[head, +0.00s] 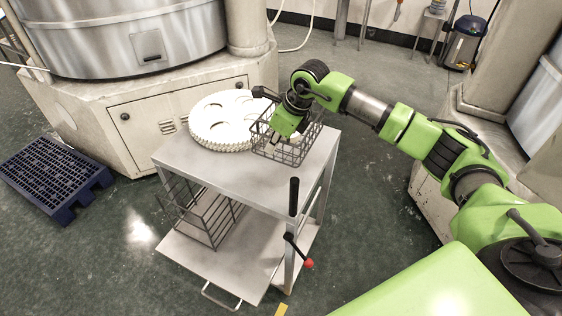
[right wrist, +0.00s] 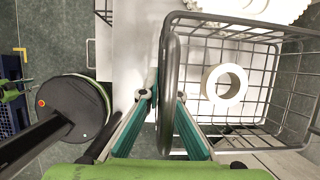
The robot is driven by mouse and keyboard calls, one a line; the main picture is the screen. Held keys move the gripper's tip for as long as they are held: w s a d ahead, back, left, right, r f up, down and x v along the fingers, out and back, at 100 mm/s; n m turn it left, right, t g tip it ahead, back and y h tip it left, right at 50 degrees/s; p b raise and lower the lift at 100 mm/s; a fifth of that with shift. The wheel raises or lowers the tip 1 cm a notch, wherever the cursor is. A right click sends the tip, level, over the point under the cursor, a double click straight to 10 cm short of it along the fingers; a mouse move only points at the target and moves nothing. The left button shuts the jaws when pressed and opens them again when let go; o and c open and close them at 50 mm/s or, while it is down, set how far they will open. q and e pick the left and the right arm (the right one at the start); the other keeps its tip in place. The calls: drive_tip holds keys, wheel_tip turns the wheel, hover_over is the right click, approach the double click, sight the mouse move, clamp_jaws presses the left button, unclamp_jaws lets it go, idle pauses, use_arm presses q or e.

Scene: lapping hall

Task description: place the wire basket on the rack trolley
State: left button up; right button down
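The wire basket (head: 290,150) is a grey mesh basket at the right back of the rack trolley's top (head: 215,172). I cannot tell whether it rests on the top or hangs just above it. My right gripper (head: 283,133) is at the basket's side. In the right wrist view its teal fingers (right wrist: 166,98) lie on both sides of a thick basket bar and look closed on it. A white ring (right wrist: 224,85) lies in the basket (right wrist: 268,95).
A stack of white toothed discs (head: 228,120) lies on the trolley top, left of the basket. A wire rack (head: 205,215) stands on the lower shelf. The front of the top is clear. A large machine (head: 150,110) stands behind, and a blue pallet (head: 55,178) lies left.

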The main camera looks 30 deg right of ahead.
sight(276, 161)
wheel_tip(276, 161, down, 8)
drive_tip(key=shift+r+p, duration=0.1)
drive_tip(key=shift+p, duration=0.85)
drive_tip(key=c, duration=2.5)
unclamp_jaws()
drive_tip(key=shift+s, duration=0.15)
drive_tip(key=shift+c, duration=0.2)
drive_tip(key=shift+o, duration=1.3)
drive_tip(key=shift+s+d+r, duration=0.1)
drive_tip(key=shift+d+r, duration=0.05)
drive_tip(key=shift+r, duration=0.15)
drive_tip(key=b+v, duration=0.3)
drive_tip(key=v, duration=0.8)
drive_tip(key=shift+s, duration=0.15)
drive_tip(key=shift+r, duration=0.15)
